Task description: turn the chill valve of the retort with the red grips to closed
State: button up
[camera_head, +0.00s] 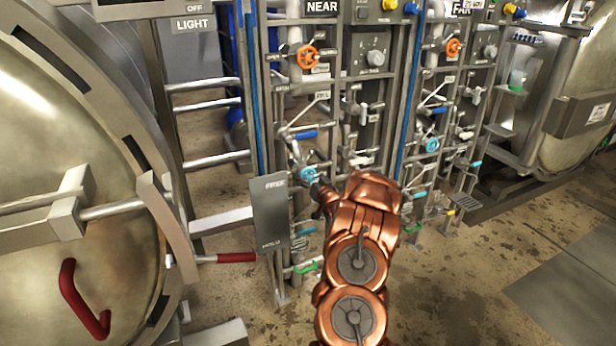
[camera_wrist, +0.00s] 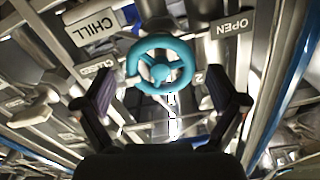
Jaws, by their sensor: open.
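The chill valve's teal handwheel (camera_wrist: 160,73) is straight ahead in the wrist view, beside a CHILL label (camera_wrist: 92,28). An OPEN plate (camera_wrist: 232,28) is at its right and a CLOSED plate (camera_wrist: 96,70) at its left. My gripper (camera_wrist: 161,90) is open and empty, with one finger on each side of the wheel's lower part. I cannot tell whether they touch it. In the head view my gripper (camera_head: 319,187) is at the teal wheel (camera_head: 308,174) on the NEAR rack. The retort at left (camera_head: 80,150) has red grips (camera_head: 236,257).
A grey panel (camera_head: 270,215) stands close left of my gripper. An orange handwheel (camera_head: 307,57) is higher on the same rack. The FAR rack has another teal wheel (camera_head: 432,145) and an orange one (camera_head: 453,47).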

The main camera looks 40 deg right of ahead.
jog(key=v, duration=1)
jog(key=shift+w, duration=0.1)
dwell(0.6)
